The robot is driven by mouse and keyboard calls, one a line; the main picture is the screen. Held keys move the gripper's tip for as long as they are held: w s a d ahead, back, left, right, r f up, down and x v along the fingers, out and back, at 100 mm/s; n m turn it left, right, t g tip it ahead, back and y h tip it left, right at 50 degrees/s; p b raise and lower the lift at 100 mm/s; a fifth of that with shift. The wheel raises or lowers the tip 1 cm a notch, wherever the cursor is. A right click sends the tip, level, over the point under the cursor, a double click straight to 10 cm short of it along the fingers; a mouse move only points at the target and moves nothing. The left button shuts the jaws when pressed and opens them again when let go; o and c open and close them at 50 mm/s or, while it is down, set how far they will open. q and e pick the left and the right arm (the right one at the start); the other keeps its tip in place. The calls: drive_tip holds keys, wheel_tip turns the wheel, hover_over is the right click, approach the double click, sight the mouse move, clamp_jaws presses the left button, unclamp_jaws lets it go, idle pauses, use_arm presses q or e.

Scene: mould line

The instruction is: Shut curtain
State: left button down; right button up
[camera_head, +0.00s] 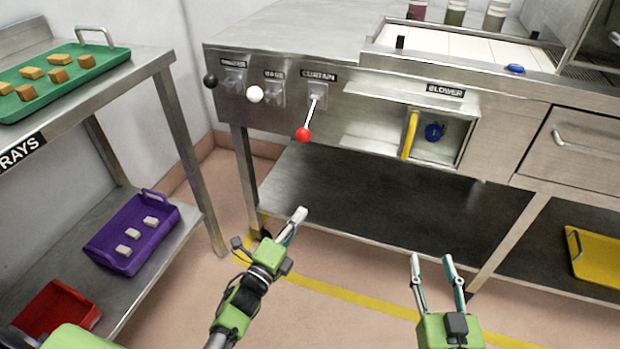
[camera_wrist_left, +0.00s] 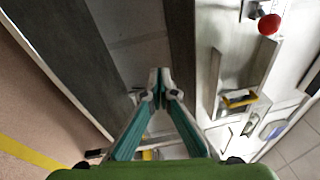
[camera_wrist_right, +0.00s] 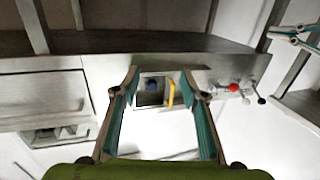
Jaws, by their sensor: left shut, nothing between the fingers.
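The curtain lever is a metal rod with a red knob (camera_head: 303,134), under the CURTAIN label (camera_head: 319,77) on the steel machine's front; it points down and slightly left. The red knob also shows in the left wrist view (camera_wrist_left: 268,23) at top right and in the right wrist view (camera_wrist_right: 234,87). My left gripper (camera_head: 297,216) is shut and empty, below the red knob and apart from it; its tips meet in the left wrist view (camera_wrist_left: 159,82). My right gripper (camera_head: 431,262) is open and empty, lower right, in front of the machine's lower shelf.
Levers with a black knob (camera_head: 210,80) and a white knob (camera_head: 254,94) sit left of the curtain lever. A yellow handle (camera_head: 410,135) stands at the BLOWER opening on the right. A tray rack (camera_head: 150,62) stands at left. The floor between is clear.

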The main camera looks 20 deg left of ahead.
sight(309, 119)
use_arm(q)
wheel_tip(309, 119, up, 11)
drive_tip(key=d+m+t+h+b, duration=0.1)
drive_tip(key=m+t+h+b, duration=0.2)
drive_tip(key=m, duration=0.6)
drive_tip(key=shift+s+d+m+h+b, duration=0.2)
drive_tip(key=shift+m+h+b, duration=0.1)
drive_tip(key=shift+h+b, duration=0.7)
use_arm(e)
drive_tip(key=s+r+t+y, duration=0.1)
drive_tip(key=s+r+t, duration=0.1)
drive_tip(key=r, duration=0.6)
drive_tip(key=s+r+t, duration=0.3)
drive_tip(key=r, duration=0.5)
drive_tip(key=shift+d+y, duration=0.35)
drive_tip(key=shift+y, duration=0.05)
use_arm(q)
drive_tip(key=shift+r, duration=0.1)
drive_tip(key=w+r, duration=0.6)
drive_tip(key=w, duration=0.1)
drive_tip(key=shift+a+r+b, duration=0.2)
drive_tip(key=shift+a+b, duration=0.05)
drive_tip(key=shift+b, duration=0.2)
use_arm(e)
drive_tip(key=shift+s+r+t, duration=0.35)
drive_tip(key=shift+r+t, duration=0.05)
drive_tip(key=shift+r, duration=0.2)
drive_tip(key=shift+s+r+t, duration=0.35)
drive_tip(key=shift+r+t, duration=0.05)
drive_tip(key=shift+r, duration=0.2)
